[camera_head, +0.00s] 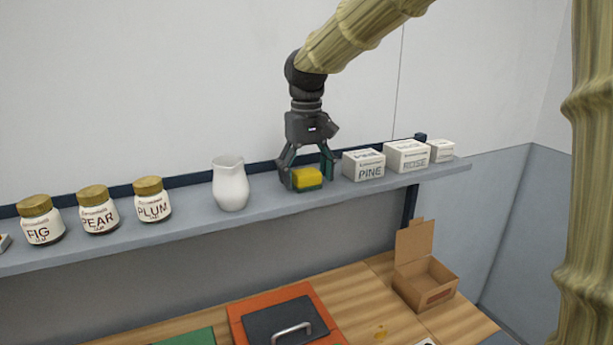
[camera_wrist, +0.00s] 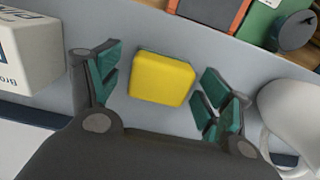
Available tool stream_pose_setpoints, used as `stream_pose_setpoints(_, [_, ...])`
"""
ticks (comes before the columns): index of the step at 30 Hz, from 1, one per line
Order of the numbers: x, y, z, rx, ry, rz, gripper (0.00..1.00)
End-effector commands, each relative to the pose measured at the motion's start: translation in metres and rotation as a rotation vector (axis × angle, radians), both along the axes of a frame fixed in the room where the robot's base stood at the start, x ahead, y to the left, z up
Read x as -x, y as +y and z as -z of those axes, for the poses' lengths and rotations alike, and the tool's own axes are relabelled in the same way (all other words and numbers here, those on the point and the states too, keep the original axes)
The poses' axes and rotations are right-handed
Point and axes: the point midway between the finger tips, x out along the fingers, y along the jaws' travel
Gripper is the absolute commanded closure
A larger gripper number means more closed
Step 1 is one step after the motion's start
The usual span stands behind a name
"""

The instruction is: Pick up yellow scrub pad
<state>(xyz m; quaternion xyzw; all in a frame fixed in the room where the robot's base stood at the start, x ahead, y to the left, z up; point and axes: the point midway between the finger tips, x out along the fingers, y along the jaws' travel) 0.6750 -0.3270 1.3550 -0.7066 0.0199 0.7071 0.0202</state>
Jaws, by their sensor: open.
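The yellow scrub pad (camera_head: 308,178) lies on the grey wall shelf (camera_head: 275,205), between a white pitcher and a white box marked PINE. A green layer shows along its edge. My gripper (camera_head: 307,178) points down over the pad with its fingers spread, one on each side. In the wrist view the pad (camera_wrist: 162,78) lies between the two open green-padded fingers (camera_wrist: 163,90). Gaps of shelf show on both sides of it there, and the fingers look apart from it.
The white pitcher (camera_head: 230,183) stands left of my gripper and the PINE box (camera_head: 363,166) close right. The ROSE box (camera_head: 407,156) and a smaller box are further right. Jars line the left. Below, a wooden table holds an open cardboard box (camera_head: 425,283) and an orange item (camera_head: 237,325).

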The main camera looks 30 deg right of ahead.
Motion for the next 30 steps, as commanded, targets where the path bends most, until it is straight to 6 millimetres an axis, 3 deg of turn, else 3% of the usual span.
stream_pose_setpoints(5, [0.000, 0.000, 0.000, 0.000, -0.001, 0.000, 0.21])
stream_pose_setpoints(12, [0.000, 0.000, 0.000, 0.000, -0.001, 0.000, 0.61])
stream_pose_setpoints(13, [0.000, 0.000, 0.000, 0.000, -0.001, 0.000, 0.63])
stream_pose_setpoints(23, [0.000, 0.000, -0.001, 0.000, -0.001, 0.000, 0.63])
stream_pose_setpoints(30, [-0.001, 0.002, -0.015, 0.001, -0.001, -0.002, 0.63])
